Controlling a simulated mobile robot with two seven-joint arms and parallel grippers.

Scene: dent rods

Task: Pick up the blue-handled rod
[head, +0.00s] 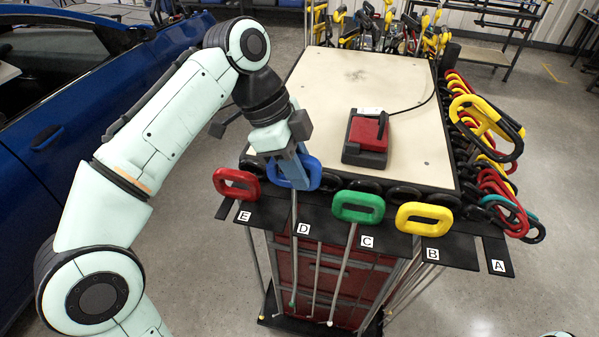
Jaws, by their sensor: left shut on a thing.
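The blue-handled rod has a ring-shaped blue handle (312,174) at the front edge of the cart, near the label D. Its thin metal shaft (294,240) hangs down in front of the cart. My left gripper (291,172) reaches down from above and is shut on the blue handle, covering its left and middle part. The rod hangs about upright, and I cannot tell whether the handle still touches its slot. My right gripper is not in view; only a small piece of my body shows at the bottom right corner.
A red handle (237,184) is just left, and green (358,207) and yellow (424,218) handles are to the right. A red and black device (367,138) sits on the cart top (330,85). More rods crowd the right side. A blue car (60,100) stands at left.

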